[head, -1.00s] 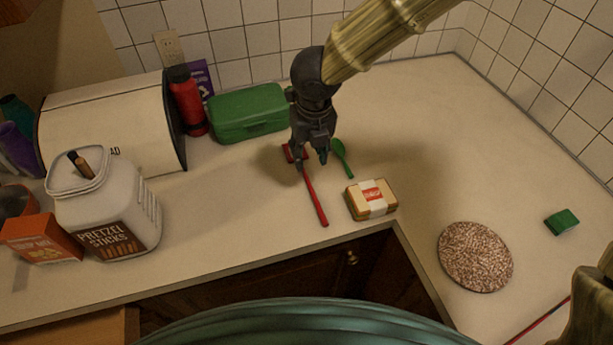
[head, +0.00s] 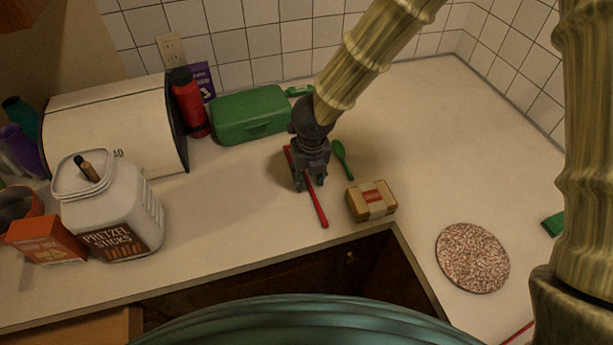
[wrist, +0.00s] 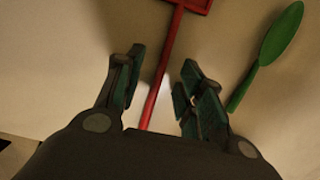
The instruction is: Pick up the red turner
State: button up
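The red turner (head: 317,205) lies on the counter, its handle pointing toward the front edge. Its head is mostly hidden behind my gripper in the head view. In the wrist view the turner's red handle (wrist: 162,75) runs between my two fingers, with part of the slotted head at the top edge. My gripper (head: 309,184) is low over the turner, pointing down. In the wrist view my gripper (wrist: 160,85) is open, with a gap on each side of the handle. I cannot tell whether the fingertips touch the counter.
A green spoon (head: 341,158) lies just right of the turner. A wrapped box (head: 371,201) sits to the right near the front edge. A green case (head: 250,115) and red bottle (head: 188,105) stand behind. A round speckled mat (head: 472,258) lies at right.

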jog(key=shift+f, duration=0.25)
grip_shut()
